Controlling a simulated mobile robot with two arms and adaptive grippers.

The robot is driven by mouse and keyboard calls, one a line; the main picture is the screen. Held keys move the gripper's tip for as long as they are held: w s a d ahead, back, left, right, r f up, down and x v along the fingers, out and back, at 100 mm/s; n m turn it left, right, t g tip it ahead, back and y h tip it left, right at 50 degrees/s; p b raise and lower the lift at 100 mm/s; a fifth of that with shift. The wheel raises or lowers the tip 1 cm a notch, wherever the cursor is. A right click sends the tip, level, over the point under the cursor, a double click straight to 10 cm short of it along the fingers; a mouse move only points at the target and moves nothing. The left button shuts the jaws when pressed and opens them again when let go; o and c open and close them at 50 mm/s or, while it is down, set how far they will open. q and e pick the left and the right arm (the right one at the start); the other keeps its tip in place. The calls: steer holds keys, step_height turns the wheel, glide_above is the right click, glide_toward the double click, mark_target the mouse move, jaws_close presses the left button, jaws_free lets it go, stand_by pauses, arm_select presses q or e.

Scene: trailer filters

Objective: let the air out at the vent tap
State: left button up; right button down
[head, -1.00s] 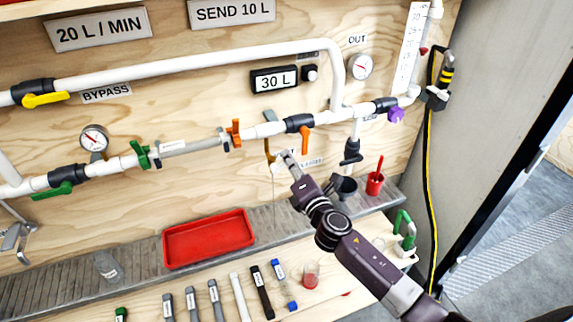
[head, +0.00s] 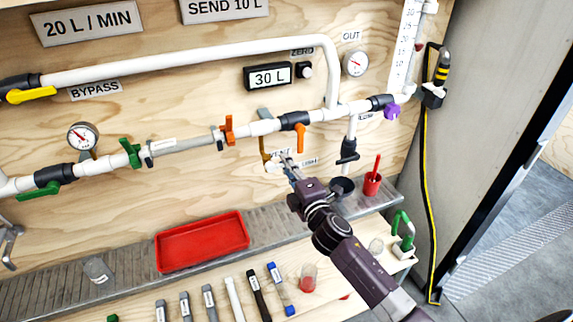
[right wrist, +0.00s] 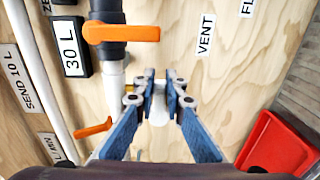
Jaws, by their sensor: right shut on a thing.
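The vent tap (head: 264,147) is a small brass-coloured fitting hanging below the white pipe in the head view, beside the VENT label (head: 280,153). That label also shows in the wrist view (right wrist: 205,34). My right gripper (head: 285,160) is just right of the tap's lower end. In the wrist view its blue fingers (right wrist: 160,88) close around a small white part (right wrist: 158,108). Whether this part belongs to the tap I cannot tell; the fingers partly hide it. My left gripper is out of view.
Orange-handled valves (head: 300,138) (head: 229,130) sit on the pipe close by. The display (head: 268,76) reads 30 L. A red tray (head: 160,252) lies on the grey shelf below.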

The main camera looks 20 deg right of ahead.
stand_by(0.3)
steer(key=c, duration=2)
jaws_free()
steer(key=shift+d, duration=0.1)
steer(key=shift+o, duration=0.2)
steer(key=s, duration=1.2)
steer(key=shift+d, duration=0.15)
